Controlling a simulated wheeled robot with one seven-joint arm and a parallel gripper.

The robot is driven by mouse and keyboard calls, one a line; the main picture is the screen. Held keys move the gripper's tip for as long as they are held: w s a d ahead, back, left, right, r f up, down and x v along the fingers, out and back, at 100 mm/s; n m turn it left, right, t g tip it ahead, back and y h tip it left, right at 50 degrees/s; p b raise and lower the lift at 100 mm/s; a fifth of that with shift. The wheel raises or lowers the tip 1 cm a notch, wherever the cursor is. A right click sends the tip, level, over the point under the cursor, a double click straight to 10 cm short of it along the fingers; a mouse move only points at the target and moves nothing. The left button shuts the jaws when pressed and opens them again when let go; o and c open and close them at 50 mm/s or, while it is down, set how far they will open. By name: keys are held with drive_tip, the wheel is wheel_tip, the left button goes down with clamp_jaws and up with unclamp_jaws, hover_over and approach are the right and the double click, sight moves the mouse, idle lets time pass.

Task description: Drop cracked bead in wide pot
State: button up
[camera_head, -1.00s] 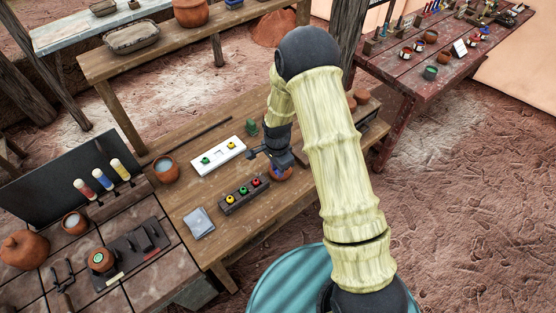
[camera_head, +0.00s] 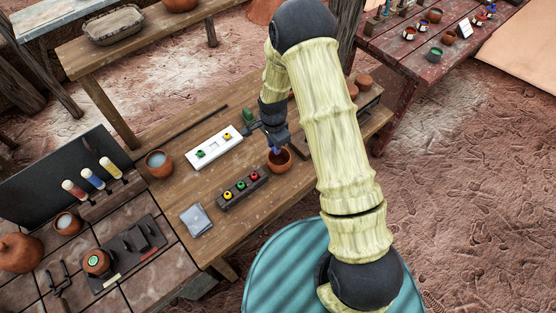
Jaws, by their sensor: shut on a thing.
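My gripper (camera_head: 274,147) points down over an orange clay pot (camera_head: 287,164) on the wooden table. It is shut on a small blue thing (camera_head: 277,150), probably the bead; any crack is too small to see. The blue thing is at the pot's mouth, over its left and far part. I cannot tell whether it is above the rim or just inside it. The gripper hides part of the pot's far rim.
A white tray (camera_head: 206,153) with small green and yellow pieces lies left of the gripper. A dark rack (camera_head: 239,195) with several coloured beads is in front. A clay cup (camera_head: 159,163) stands further left. A green object (camera_head: 248,116) stands behind the gripper.

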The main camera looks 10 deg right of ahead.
wheel_tip(320, 180, down, 4)
drive_tip(key=shift+w+f+b, duration=0.1)
drive_tip(key=shift+b, duration=1.1)
drive_tip(key=shift+f+b, duration=0.35)
drive_tip(key=shift+f, duration=0.2)
drive_tip(key=o, duration=1)
drive_tip(key=shift+d, duration=0.1)
drive_tip(key=shift+r, duration=0.15)
drive_tip(key=shift+r, duration=0.2)
wheel_tip(320, 180, up, 17)
drive_tip(key=b, duration=0.3)
drive_tip(key=shift+f, duration=0.1)
